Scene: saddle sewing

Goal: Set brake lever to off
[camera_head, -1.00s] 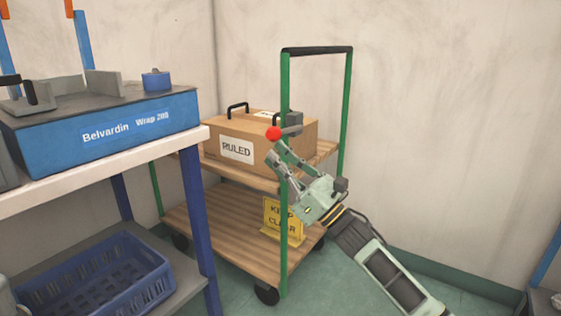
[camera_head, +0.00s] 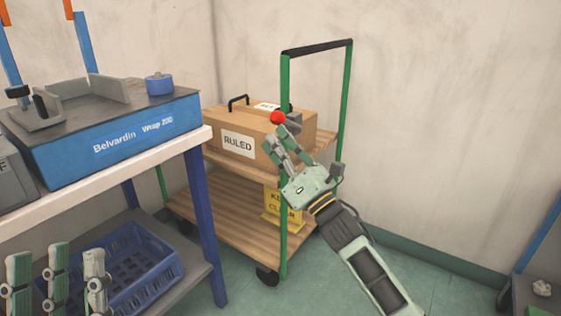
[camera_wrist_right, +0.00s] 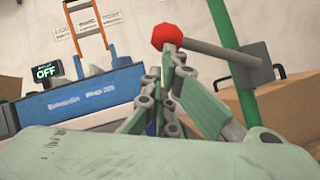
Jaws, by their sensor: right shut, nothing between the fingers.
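The brake lever is a grey rod with a red ball knob (camera_head: 278,118), mounted on the cart's green post (camera_head: 284,83). In the right wrist view the knob (camera_wrist_right: 167,36) is at the left end, and the rod (camera_wrist_right: 215,52) slopes down to a grey bracket (camera_wrist_right: 251,66) on the post. My right gripper (camera_head: 280,137) is shut and empty, its fingertips just below the knob; contact is unclear. In the right wrist view the fingers (camera_wrist_right: 172,52) overlap the knob's lower edge. My left gripper (camera_head: 60,262) is low at left, fingers spread, holding nothing visible.
A brown case (camera_head: 219,128) labelled RULED stands on the cart's upper shelf, behind the lever. A yellow sign (camera_head: 272,208) is on the lower shelf. The workbench (camera_head: 150,153) with a blue machine (camera_head: 120,142) is at left. A blue basket (camera_head: 150,268) sits beneath it.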

